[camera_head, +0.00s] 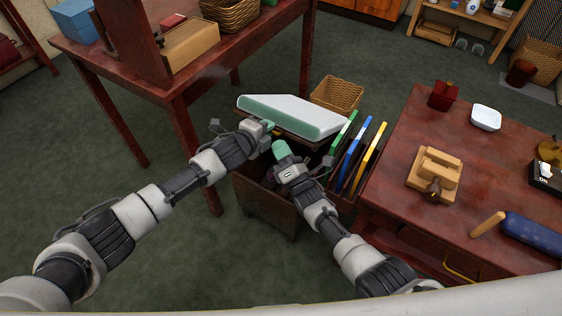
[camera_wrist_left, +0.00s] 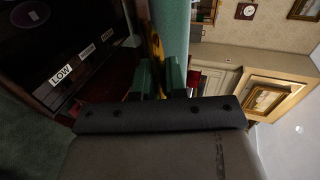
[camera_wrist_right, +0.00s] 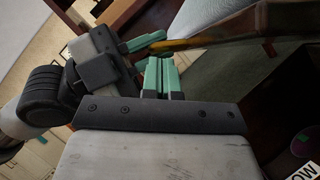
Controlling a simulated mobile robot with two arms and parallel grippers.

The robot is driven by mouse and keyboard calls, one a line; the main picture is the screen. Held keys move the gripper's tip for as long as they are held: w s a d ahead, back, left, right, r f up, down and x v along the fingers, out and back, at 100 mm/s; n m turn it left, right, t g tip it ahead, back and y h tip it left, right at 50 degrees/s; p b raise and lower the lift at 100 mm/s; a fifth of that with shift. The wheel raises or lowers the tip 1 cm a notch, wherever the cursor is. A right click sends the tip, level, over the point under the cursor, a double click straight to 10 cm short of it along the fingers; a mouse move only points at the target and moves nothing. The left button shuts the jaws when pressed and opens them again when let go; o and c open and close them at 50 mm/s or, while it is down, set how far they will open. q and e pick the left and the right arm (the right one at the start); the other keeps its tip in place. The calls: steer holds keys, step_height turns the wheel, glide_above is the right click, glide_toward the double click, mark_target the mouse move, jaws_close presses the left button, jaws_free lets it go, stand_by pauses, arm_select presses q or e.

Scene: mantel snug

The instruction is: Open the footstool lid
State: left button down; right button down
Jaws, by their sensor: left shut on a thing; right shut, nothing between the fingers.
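The footstool (camera_head: 265,208) is a dark brown box on the floor between the two tables. Its padded lid (camera_head: 290,112), pale on top with a green edge, is raised and tilted above the box, and part of the dark inside shows. My left gripper (camera_head: 268,127) is shut on a yellow-brown pull at the lid's near edge; the pull (camera_wrist_left: 155,45) also shows between its fingers in the left wrist view. My right gripper (camera_head: 279,148) is shut and empty, just below the left one over the box opening. Arms and grippers hide part of the opening.
A red-brown table (camera_head: 480,170) stands close on the right, with a wooden block piece (camera_head: 436,172) on it. Green, blue and yellow thin boards (camera_head: 356,148) stand beside the footstool. A wicker basket (camera_head: 337,94) is behind. Another table (camera_head: 120,50) stands at left.

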steer(key=shift+w+d+r, duration=0.1)
steer(key=shift+w+r, duration=0.1)
steer(key=shift+r, duration=0.05)
